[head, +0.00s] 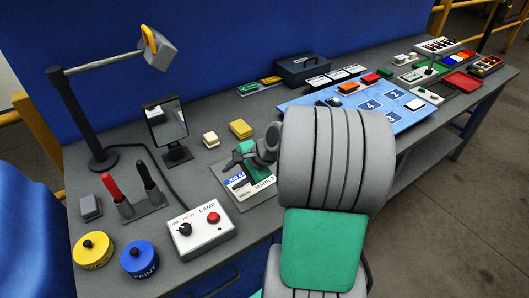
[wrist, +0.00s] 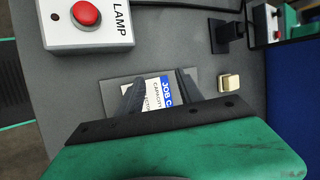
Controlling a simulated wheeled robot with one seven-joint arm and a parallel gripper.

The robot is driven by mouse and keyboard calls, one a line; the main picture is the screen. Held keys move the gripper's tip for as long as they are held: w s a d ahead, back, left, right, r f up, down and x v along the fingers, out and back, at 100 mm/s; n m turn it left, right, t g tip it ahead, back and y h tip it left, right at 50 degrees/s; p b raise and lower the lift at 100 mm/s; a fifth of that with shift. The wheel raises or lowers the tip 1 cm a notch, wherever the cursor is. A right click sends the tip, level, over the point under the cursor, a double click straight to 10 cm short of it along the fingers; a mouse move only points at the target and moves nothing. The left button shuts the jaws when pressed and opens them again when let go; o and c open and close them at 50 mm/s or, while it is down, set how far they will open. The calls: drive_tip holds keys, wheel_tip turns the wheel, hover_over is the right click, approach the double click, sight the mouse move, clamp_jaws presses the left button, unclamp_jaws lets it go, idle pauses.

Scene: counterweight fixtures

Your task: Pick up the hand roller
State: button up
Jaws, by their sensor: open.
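I cannot pick out a hand roller with certainty in either view; my arm hides part of the bench. A grey stand (head: 143,207) at the front left holds a red-handled tool (head: 112,187) and a black-handled tool (head: 149,178), both upright; their lower ends are hidden. My gripper (head: 236,168) is over the job card (head: 262,188) on its dark board. In the wrist view, my gripper (wrist: 160,84) has its two dark fingers spread, with the card (wrist: 160,92) showing between them and nothing held.
The lamp control box (head: 202,232), yellow tin (head: 92,250) and blue tin (head: 139,258) stand at the front left. A mirror (head: 166,122) and lamp post (head: 80,118) stand behind.

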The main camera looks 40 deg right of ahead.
drive_tip(key=d+m, duration=0.2)
drive_tip(key=d+f+m+t, duration=0.1)
drive_tip(key=d+m, duration=0.1)
drive_tip(key=d+f+m+t, duration=0.1)
drive_tip(key=d+m, duration=0.1)
drive_tip(key=shift+w+d+y, duration=0.1)
drive_tip(key=shift+d+y, duration=0.3)
drive_tip(key=d+m+t, duration=0.1)
drive_tip(key=d+m, duration=0.2)
drive_tip(key=s+d+m+t, duration=0.1)
drive_tip(key=d+m+t, duration=0.1)
drive_tip(key=s+d+m+t, duration=0.1)
drive_tip(key=d+m, duration=0.2)
drive_tip(key=shift+s+d+m+t+h, duration=0.25)
drive_tip(key=shift+d+m+t+h, duration=0.05)
drive_tip(key=shift+d, duration=0.05)
drive_tip(key=shift+w+f+m, duration=0.1)
drive_tip(key=shift+w+m, duration=0.15)
drive_tip(key=shift+m, duration=0.05)
drive_tip(key=x, duration=0.2)
drive_tip(key=p+x, duration=0.1)
drive_tip(key=x, duration=0.4)
drive_tip(key=shift+f, duration=0.35)
drive_tip(key=shift+s, duration=0.1)
clamp_jaws()
